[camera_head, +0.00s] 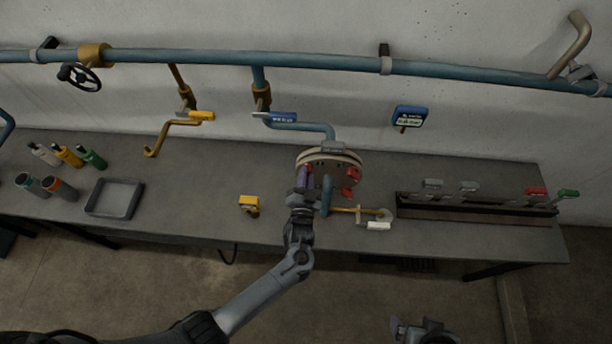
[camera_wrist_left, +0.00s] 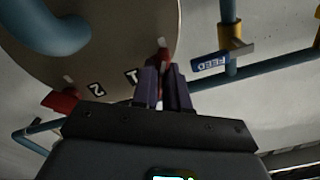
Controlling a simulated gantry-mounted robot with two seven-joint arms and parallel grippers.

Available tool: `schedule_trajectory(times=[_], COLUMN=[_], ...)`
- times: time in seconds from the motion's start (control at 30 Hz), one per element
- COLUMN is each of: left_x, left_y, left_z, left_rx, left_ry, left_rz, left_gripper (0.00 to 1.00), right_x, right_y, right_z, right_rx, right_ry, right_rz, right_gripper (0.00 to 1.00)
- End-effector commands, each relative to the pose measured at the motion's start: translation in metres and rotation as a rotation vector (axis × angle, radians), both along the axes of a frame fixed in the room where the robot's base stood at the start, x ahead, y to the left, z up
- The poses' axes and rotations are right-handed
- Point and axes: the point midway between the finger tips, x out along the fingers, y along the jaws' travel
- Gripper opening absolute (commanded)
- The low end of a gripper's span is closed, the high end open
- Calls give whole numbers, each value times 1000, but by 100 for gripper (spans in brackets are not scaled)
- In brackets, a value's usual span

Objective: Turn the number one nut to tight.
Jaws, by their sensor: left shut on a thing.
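The round condenser cover (camera_head: 330,158) faces the front of the bench, with a blue pipe (camera_head: 326,195) in front of it. My left gripper (camera_head: 303,180) is at the cover's left side. In the left wrist view its purple fingers (camera_wrist_left: 164,86) are shut on the red number one nut (camera_wrist_left: 164,57), beside the "1" label (camera_wrist_left: 132,76). The fingers hide part of this nut. The red number two nut (camera_wrist_left: 60,102) sits apart, near the "2" label (camera_wrist_left: 97,89). My right gripper (camera_head: 422,330) is low at the bottom edge, away from the bench; its fingers are unclear.
A brass valve (camera_head: 360,211) with a white tag lies right of the blue pipe. A rack of levers (camera_head: 470,206) stands at the right, a small yellow-topped item (camera_head: 249,204) left of my gripper. A grey tray (camera_head: 115,197) and bottles (camera_head: 70,156) are far left.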

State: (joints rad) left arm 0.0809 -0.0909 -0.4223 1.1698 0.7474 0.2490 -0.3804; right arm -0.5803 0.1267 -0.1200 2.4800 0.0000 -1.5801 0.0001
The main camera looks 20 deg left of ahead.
Motion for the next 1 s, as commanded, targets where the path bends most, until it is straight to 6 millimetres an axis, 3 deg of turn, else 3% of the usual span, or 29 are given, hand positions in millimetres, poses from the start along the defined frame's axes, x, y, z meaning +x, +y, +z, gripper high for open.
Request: schedule_trajectory(times=[0.23, 0.27, 0.4, 0.77, 1.0], left_x=[0, 0, 0, -3, -31], left_y=[1, 1, 1, -1, -9], left_z=[-2, -2, -1, -1, -3], left_rx=[3, 3, 2, 0, -2], left_ry=[5, 5, 4, 1, 2], left_rz=[0, 0, 1, 0, -1], left_gripper=[0, 18, 39, 39, 39], right_x=[0, 0, 0, 0, 0], right_y=[1, 1, 1, 2, 2], right_z=[0, 0, 0, 0, -5], right_rx=[3, 3, 5, 11, 10], right_ry=[-1, -1, 0, 0, -1], right_rz=[-1, -1, -4, -7, -6], right_gripper=[100, 100, 100, 100, 100])
